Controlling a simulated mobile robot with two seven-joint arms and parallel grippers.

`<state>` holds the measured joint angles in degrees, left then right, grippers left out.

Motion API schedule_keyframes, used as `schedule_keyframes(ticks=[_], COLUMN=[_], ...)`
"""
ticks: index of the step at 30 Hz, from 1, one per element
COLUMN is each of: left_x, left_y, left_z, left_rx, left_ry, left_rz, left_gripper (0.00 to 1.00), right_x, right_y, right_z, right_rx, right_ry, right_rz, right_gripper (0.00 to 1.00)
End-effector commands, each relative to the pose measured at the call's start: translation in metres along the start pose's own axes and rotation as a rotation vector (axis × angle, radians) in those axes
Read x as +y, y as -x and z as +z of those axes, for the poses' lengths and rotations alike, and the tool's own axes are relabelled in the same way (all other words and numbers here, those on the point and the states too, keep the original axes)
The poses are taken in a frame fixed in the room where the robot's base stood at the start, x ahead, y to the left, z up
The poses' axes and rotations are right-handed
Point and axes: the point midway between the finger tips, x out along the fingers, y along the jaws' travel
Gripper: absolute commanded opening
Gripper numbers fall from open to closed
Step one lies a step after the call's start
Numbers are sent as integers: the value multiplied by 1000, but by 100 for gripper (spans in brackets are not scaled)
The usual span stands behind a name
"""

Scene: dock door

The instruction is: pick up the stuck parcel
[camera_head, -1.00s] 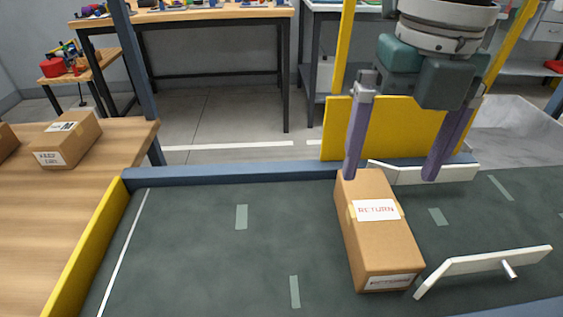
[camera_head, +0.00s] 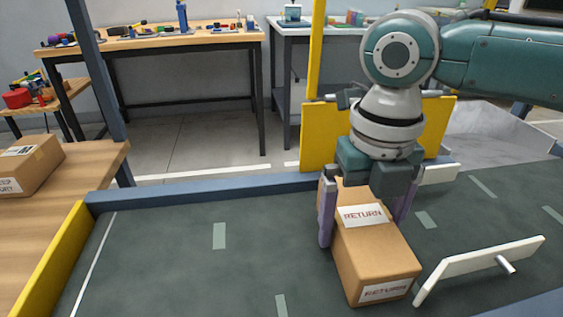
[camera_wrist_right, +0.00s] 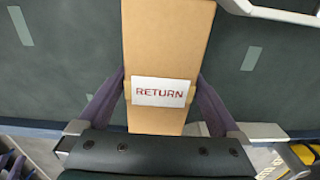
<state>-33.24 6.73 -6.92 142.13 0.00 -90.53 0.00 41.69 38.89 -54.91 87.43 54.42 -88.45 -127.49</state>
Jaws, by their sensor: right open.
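The stuck parcel (camera_head: 372,257) is a long brown cardboard box with white RETURN labels. It lies on the dark green conveyor belt (camera_head: 160,250), its near end close to a white guide bar (camera_head: 480,269). My right gripper (camera_head: 362,232) is lowered over the parcel, one purple finger on each side of it, and the jaws are open. In the right wrist view the parcel (camera_wrist_right: 165,45) runs between the two fingers (camera_wrist_right: 160,97), which are close to its sides; whether they touch it I cannot tell. My left gripper is not in view.
A second white guide (camera_head: 440,174) sits at the belt's far edge, beside a yellow panel (camera_head: 318,137). A blue rail (camera_head: 200,190) borders the belt. Another parcel (camera_head: 28,165) rests on the wooden table at left. The belt's left part is clear.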

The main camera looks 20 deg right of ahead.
Motion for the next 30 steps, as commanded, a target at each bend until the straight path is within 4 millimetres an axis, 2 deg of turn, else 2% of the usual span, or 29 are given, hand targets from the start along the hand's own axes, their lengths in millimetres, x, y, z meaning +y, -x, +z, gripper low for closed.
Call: schedule_keyframes(ticks=[5, 27, 30], left_x=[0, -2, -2], left_y=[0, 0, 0], left_z=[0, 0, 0], left_rx=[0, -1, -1], left_ry=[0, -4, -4], left_rz=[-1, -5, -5], left_gripper=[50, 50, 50], right_x=[0, 0, 0], right_y=[0, 1, 1], right_z=[0, 0, 0], right_rx=[0, 0, -1], right_ry=[0, -1, -1], right_rz=[0, 0, 1], right_gripper=[98, 14, 10])
